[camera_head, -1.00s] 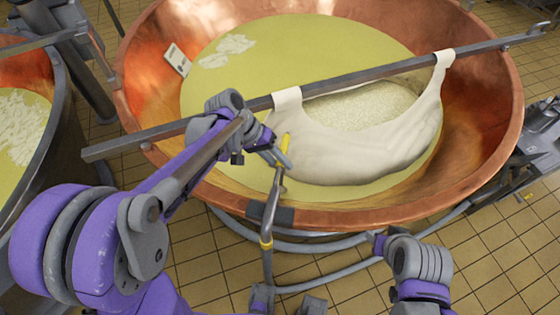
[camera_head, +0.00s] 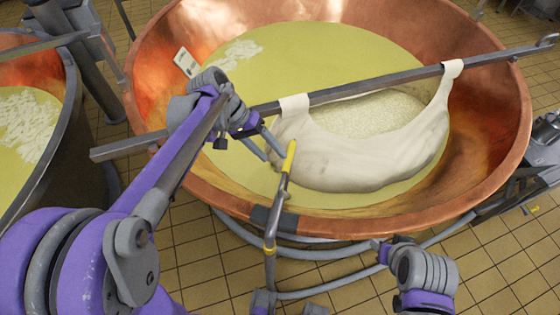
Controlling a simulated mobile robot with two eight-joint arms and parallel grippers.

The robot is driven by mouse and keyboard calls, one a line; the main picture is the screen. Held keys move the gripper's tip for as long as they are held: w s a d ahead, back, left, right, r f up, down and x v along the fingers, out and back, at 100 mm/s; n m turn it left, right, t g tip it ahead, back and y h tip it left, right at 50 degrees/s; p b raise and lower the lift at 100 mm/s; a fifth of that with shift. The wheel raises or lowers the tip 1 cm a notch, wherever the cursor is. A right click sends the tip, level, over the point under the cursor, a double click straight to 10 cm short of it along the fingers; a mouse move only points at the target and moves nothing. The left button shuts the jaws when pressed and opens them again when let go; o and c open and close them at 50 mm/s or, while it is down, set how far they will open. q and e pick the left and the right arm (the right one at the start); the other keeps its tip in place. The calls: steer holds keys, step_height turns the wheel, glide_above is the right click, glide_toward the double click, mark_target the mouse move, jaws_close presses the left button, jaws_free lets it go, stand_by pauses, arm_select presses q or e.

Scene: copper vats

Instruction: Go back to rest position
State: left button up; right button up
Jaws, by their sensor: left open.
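My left gripper (camera_head: 263,147) is open and empty over the near left part of the large copper vat (camera_head: 215,205). Its two fingers are spread, left of a yellow-gripped metal handle (camera_head: 290,157) at the vat's near rim, with a gap between them. A white cloth (camera_head: 350,170) full of pale curd hangs from a metal bar (camera_head: 385,83) laid across the vat. My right gripper (camera_head: 381,249) is at the lower right, below the vat's rim. Its fingers are too small and partly hidden to tell their state.
A second vat (camera_head: 65,125) with curd stands at the left. A grey hose (camera_head: 330,290) runs under the large vat. Metal equipment (camera_head: 543,160) stands at the right edge. Tiled floor (camera_head: 500,265) is open at the lower right.

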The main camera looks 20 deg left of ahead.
arm_select(q)
steer(key=shift+v, duration=1.5)
steer(key=s+f+t+y, duration=0.2)
steer(key=s+f+y, duration=0.1)
steer(key=s, duration=0.4)
steer(key=s+a+f+t+y, duration=0.1)
steer(key=s+f+t+y, duration=0.2)
steer(key=s, duration=0.4)
steer(key=shift+s+a+f+t+y+p, duration=0.3)
steer(key=shift+f+y, duration=0.1)
steer(key=shift+f, duration=0.1)
steer(key=shift+w, duration=0.1)
